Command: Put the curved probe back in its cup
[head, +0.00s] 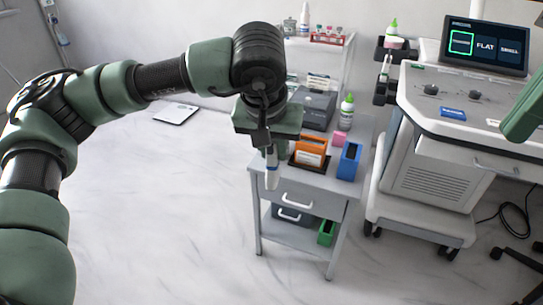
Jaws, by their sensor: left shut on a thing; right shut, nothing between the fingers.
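My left gripper (270,148) points down over the left side of a small grey trolley. It is shut on a white, slim probe (271,172), which hangs downward in front of the trolley's top edge. The gripper hides its upper end, and I cannot tell its head shape for sure. Dark holders (384,92) are fixed to the left side of the ultrasound cart, up and right of my gripper. Something whitish and slim (386,66) shows at them. The cart's screen (485,46) has one highlighted tile beside "FLAT" and "SMALL". My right gripper's fingers are not visible.
The trolley (300,182) carries an orange box (312,146), a blue box (349,160), a green-capped bottle (346,112) and a dark grey case (314,107). A green bin (326,233) is on its lower shelf. The ultrasound cart (440,165) stands right. Floor at left is mostly clear.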

